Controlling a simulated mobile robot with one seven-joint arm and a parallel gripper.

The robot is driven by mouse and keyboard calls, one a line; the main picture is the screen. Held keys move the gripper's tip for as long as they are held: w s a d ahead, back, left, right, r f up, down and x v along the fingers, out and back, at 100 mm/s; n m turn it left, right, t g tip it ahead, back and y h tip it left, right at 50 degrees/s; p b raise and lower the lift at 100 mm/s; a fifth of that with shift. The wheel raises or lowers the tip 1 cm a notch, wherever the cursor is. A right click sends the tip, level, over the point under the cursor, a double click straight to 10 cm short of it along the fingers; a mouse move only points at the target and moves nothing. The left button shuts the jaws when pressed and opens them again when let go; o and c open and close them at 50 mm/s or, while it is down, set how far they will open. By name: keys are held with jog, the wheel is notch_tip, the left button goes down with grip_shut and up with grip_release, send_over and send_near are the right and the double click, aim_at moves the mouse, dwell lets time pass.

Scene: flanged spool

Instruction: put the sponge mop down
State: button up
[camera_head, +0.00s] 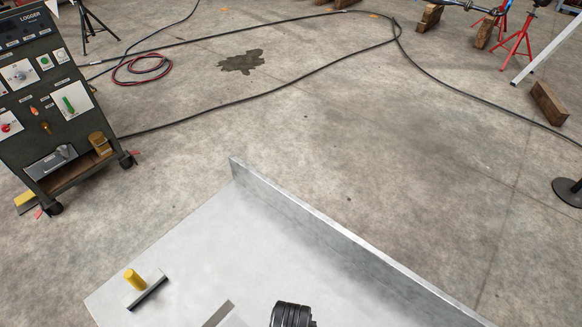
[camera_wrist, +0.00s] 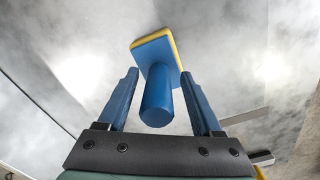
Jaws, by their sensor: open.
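The sponge mop (camera_wrist: 157,95) shows in the wrist view, with a blue round handle, a blue square plate and a yellow sponge edge. Its handle points toward the wrist camera, and its sponge side faces the pale metal surface. My gripper (camera_wrist: 160,74) is open, with one blue finger on each side of the handle. Gaps show between the fingers and the handle. Whether the sponge touches the surface is hard to tell. The mop does not show in the head view.
A grey metal table (camera_head: 180,270) has a raised wall (camera_head: 330,235) along its far right side. A yellow-handled tool with a dark-edged base (camera_head: 134,281) stands near its left edge. A grey strip (camera_head: 218,314) lies nearby. A control cabinet (camera_head: 55,105) stands on the floor at left.

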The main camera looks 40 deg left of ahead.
notch_tip(320, 180, up, 12)
jog(key=shift+r, duration=0.1)
dwell(0.4)
jog(key=w+a+r+m+t+y, duration=0.3)
jog(key=w+r+t, duration=0.5)
jog(key=w+r, duration=0.9)
jog(key=w+d+r+m+t, duration=0.2)
jog(key=w+r+t, duration=0.1)
jog(key=r, duration=0.5)
jog(key=w+d+r+m+t, duration=0.2)
jog(key=w+d+r+t, duration=0.1)
jog(key=r, duration=0.5)
jog(key=s+d+r+m+t, duration=0.1)
jog(key=d+r+t, duration=0.15)
jog(key=r, duration=0.55)
jog(key=d+r+m+t, duration=0.15)
jog(key=r+t, duration=0.25)
jog(key=r, duration=0.5)
jog(key=s+d+r+m+t+h+b, duration=0.1)
jog(key=s+d+r+t, duration=0.2)
jog(key=s+r, duration=0.2)
jog(key=s+d+r+m+t+h+b, duration=0.1)
jog(key=s+d+r+t+h+b, duration=0.1)
jog(key=s+r, duration=0.4)
jog(key=shift+d+r+m+t, duration=0.35)
jog(key=shift+d+r+t, duration=0.5)
jog(key=shift+r, duration=0.45)
